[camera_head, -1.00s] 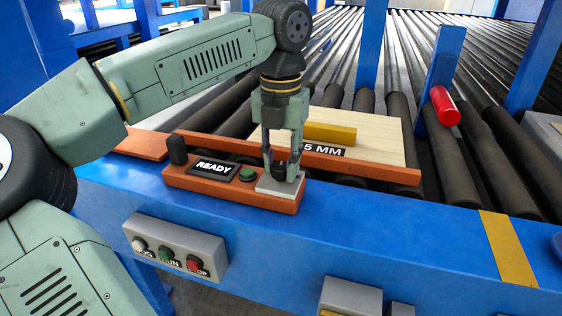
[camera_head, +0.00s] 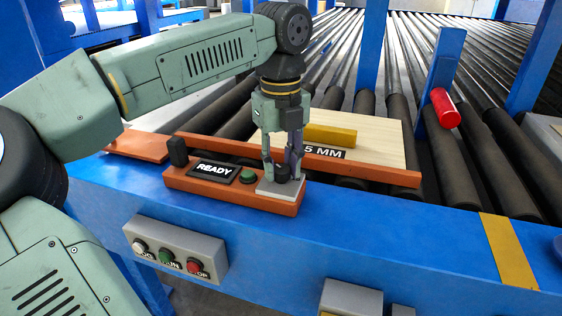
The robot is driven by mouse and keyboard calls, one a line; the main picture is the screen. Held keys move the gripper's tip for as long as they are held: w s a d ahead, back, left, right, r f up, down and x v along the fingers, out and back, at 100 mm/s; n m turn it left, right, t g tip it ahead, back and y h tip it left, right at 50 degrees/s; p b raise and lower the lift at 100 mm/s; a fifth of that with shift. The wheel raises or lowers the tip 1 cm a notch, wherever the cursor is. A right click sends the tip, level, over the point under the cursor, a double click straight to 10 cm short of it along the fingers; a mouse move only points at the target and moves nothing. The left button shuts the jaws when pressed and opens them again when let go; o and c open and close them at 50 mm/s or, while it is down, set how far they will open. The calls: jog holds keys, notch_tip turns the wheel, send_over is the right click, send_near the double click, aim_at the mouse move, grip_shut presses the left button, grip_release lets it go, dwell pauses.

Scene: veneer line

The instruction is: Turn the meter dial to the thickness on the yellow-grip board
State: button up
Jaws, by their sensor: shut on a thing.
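The orange meter (camera_head: 230,197) lies on the blue rail, with a READY display (camera_head: 215,170), a green button (camera_head: 248,176) and a pale plate (camera_head: 266,188) at its right end. A black dial (camera_head: 283,172) stands on that plate. My gripper (camera_head: 283,176) points down and is shut on the dial, which its fingers partly hide. Behind lies a pale wooden board (camera_head: 380,140) with a yellow grip (camera_head: 330,134). Its label (camera_head: 322,152) reads "5 MM"; any character further left is hidden by my gripper.
An orange bar (camera_head: 375,172) runs between meter and board. A black knob (camera_head: 178,151) stands at the meter's left end. A grey button box (camera_head: 175,250) is on the rail's front. A red cylinder (camera_head: 445,108) is on a blue post.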

aim_at(281, 168)
jog(key=shift+n, duration=0.5)
jog(key=o, duration=1.2)
jog(key=shift+c, duration=0.2)
notch_tip(281, 168, up, 8)
jog(key=shift+f, duration=0.25)
